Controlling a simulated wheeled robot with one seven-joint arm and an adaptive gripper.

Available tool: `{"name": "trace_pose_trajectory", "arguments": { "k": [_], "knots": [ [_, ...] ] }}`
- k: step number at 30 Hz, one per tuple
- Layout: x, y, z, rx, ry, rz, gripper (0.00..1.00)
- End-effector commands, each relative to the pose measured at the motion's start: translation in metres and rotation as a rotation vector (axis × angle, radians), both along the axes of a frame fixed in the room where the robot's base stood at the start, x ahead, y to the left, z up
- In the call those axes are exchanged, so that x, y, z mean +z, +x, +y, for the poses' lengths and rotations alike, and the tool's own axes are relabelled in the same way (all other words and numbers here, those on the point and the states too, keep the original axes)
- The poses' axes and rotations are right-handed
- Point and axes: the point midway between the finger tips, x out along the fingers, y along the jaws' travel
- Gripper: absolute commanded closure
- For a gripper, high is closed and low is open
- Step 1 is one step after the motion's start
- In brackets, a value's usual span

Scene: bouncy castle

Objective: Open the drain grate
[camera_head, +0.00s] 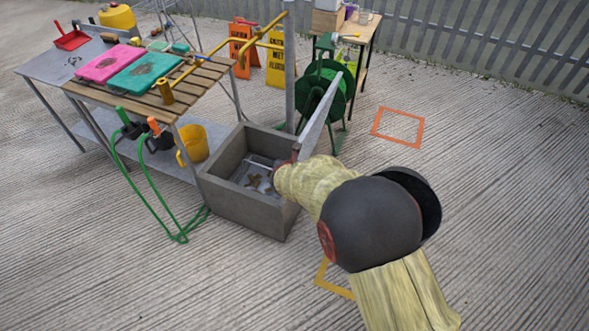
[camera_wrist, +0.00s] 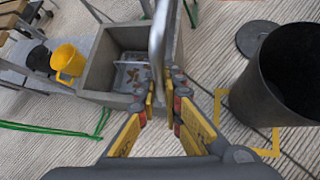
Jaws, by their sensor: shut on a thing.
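The drain grate (camera_head: 320,113) is a thin grey panel standing steeply up from the right side of a square concrete drain box (camera_head: 240,202). It is seen nearly edge-on, and the box's mouth is uncovered. In the wrist view the grate (camera_wrist: 158,38) shows as a narrow grey strip running up from between the fingers. My gripper (camera_wrist: 162,92) is shut on the grate's near part, above the box's right side. In the head view my arm hides most of the gripper. Brown leaves (camera_head: 256,182) lie inside the box.
A slatted bench (camera_head: 150,98) with pink and teal boards stands left of the box, a yellow bucket (camera_head: 194,144) below it. A green hose reel (camera_head: 320,85) stands close behind the grate. A black bin (camera_wrist: 270,80) stands right.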

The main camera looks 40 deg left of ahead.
Motion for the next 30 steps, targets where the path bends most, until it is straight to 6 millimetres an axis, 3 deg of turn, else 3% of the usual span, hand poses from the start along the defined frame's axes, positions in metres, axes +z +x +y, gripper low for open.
{"name": "trace_pose_trajectory", "arguments": {
  "k": [10,11,20,30],
  "knots": [
    [-0.0019,-0.0011,0.0005,0.000,0.001,0.004,1.00],
    [-0.0019,-0.0011,0.0005,0.000,0.001,0.004,0.91],
    [-0.0008,-0.0005,0.0006,0.000,0.001,0.001,0.74],
    [0.0011,-0.0010,0.0003,0.000,0.002,0.000,0.74]
  ]
}}
